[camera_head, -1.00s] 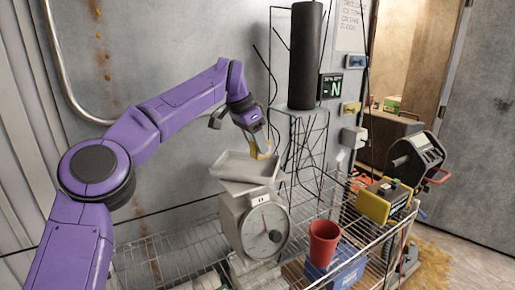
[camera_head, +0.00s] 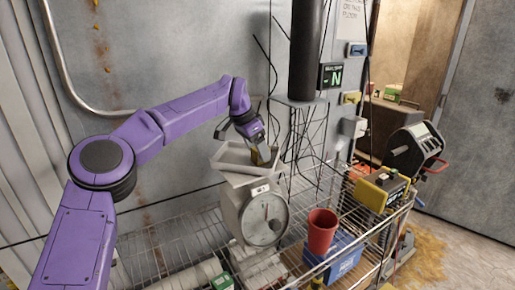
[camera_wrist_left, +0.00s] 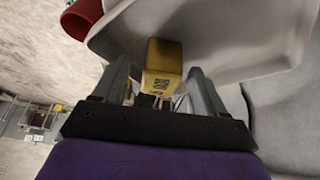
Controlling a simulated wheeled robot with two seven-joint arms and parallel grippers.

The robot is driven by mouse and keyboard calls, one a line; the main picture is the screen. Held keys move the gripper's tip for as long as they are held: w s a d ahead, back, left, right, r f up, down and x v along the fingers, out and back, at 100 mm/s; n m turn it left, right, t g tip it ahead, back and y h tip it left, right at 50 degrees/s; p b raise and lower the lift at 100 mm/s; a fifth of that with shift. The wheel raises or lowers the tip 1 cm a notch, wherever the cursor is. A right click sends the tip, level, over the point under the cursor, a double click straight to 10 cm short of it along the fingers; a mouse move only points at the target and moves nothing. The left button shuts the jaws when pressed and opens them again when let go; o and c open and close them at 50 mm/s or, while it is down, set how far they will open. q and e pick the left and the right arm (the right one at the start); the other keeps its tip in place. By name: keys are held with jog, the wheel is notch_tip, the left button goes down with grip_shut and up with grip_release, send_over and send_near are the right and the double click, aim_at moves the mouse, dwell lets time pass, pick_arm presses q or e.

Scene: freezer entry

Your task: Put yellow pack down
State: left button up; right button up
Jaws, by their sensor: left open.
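The yellow pack (camera_head: 261,156) is at the right part of the grey tray (camera_head: 231,171) on top of the dial scale (camera_head: 263,219). It also shows in the left wrist view (camera_wrist_left: 163,57), with dark print on its face, against the pale tray surface. My left gripper (camera_head: 244,141) is over the tray, open, with its fingers on either side of the pack. In the wrist view gaps show between the pack and the fingers. The pack's underside is hidden, so I cannot tell whether it rests fully on the tray. My right gripper is not in view.
The scale stands on a wire rack (camera_head: 165,253). A red cup (camera_head: 321,231), a blue box (camera_head: 338,262) and a yellow-and-black device (camera_head: 381,190) are to its right. A tall dark cylinder (camera_head: 306,50) stands behind on a wire stand.

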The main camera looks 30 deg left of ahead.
pick_arm(q)
jog(key=v, duration=1.2)
jog(key=shift+b, duration=0.45)
